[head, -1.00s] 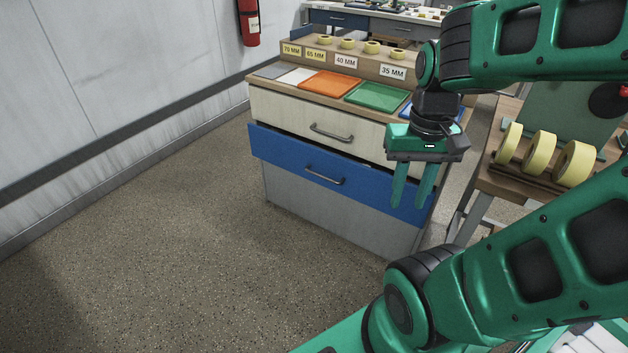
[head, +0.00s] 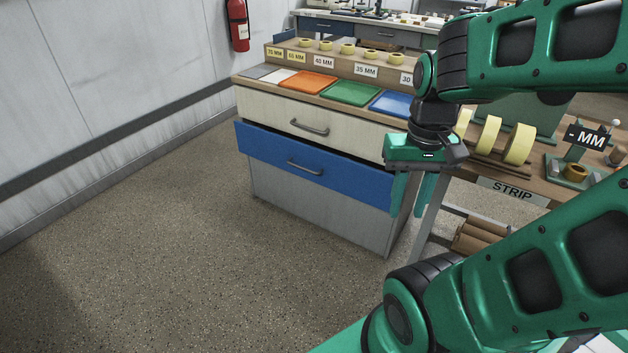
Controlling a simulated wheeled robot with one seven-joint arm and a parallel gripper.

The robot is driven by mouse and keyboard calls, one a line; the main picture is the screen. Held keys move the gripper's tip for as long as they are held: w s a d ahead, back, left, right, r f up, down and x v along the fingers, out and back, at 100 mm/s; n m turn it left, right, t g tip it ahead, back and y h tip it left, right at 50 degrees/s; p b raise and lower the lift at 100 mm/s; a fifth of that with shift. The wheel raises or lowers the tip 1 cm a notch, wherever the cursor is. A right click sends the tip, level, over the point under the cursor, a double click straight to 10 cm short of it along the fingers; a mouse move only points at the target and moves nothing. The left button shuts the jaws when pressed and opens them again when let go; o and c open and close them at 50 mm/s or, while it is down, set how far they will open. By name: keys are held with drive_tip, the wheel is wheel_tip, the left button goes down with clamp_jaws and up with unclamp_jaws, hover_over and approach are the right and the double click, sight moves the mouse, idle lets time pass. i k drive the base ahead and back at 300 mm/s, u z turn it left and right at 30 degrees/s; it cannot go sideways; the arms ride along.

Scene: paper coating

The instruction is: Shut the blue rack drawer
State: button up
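The blue rack drawer (head: 260,158) is the middle front of the cabinet in the head view. It stands out a little from the cabinet, with a dark gap along its top edge. Its grey bar handle (head: 305,168) is in plain view. My gripper (head: 412,200) hangs fingers down at the drawer's right end and overlaps that end in the picture. Its two green fingers are apart with nothing seen between them. I cannot tell how far the fingers are from the drawer in depth.
A cream drawer (head: 270,112) above looks shut. Coloured trays, such as the green tray (head: 351,94), lie on top. A bench (head: 530,190) with yellow rolls stands at the right, close to my gripper. The floor (head: 200,240) before the cabinet is clear.

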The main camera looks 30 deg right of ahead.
sight(326, 166)
drive_tip(key=k, duration=0.55)
drive_tip(key=z, duration=0.85)
drive_tip(key=i, duration=1)
drive_tip(key=u, duration=0.05)
